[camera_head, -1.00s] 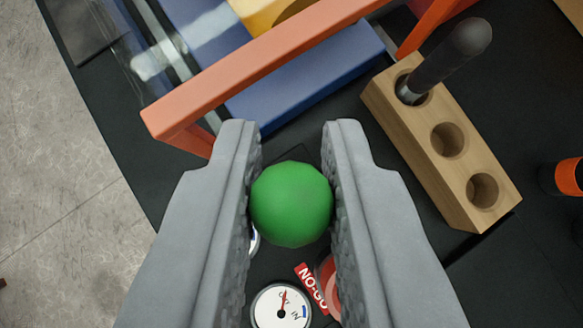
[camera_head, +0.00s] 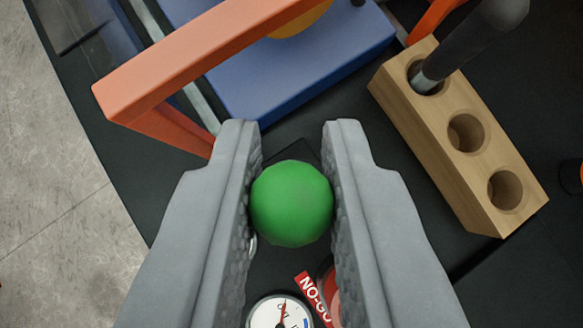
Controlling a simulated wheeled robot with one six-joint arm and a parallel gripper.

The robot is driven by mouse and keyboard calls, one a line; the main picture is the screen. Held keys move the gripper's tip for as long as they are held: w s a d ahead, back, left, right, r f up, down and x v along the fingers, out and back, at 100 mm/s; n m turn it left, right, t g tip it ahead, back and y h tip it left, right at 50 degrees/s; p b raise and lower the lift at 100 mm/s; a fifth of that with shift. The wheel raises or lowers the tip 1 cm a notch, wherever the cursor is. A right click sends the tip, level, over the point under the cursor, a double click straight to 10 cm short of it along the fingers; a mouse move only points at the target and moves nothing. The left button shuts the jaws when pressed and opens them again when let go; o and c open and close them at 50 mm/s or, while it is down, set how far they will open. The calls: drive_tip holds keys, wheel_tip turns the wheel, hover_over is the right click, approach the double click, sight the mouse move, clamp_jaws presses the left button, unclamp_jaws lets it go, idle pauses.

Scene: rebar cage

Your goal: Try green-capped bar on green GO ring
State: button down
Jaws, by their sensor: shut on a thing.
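The green cap (camera_head: 291,204) of the bar sits between the two grey fingers of my gripper (camera_head: 291,190), which is shut on it. The bar below the cap is hidden by the cap. Under the right finger, a red ring (camera_head: 329,283) with a red NO-GO label (camera_head: 312,297) partly shows. The green GO ring is not visible; the cap and fingers cover much of the area beneath. A sliver of a pale round edge shows beside the left finger, too little to identify.
A white dial gauge (camera_head: 279,313) lies at the bottom edge. A wooden block (camera_head: 440,106) with holes stands at right, a dark-handled tool (camera_head: 468,42) in its top hole. An orange frame (camera_head: 190,62) and blue block (camera_head: 305,72) stand at upper left.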

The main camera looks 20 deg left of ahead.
drive_tip(key=shift+f, duration=0.5)
drive_tip(key=c, duration=1.3)
unclamp_jaws()
drive_tip(key=shift+o, duration=0.2)
drive_tip(key=v, duration=1.7)
drive_tip(key=shift+s+d+r, duration=0.1)
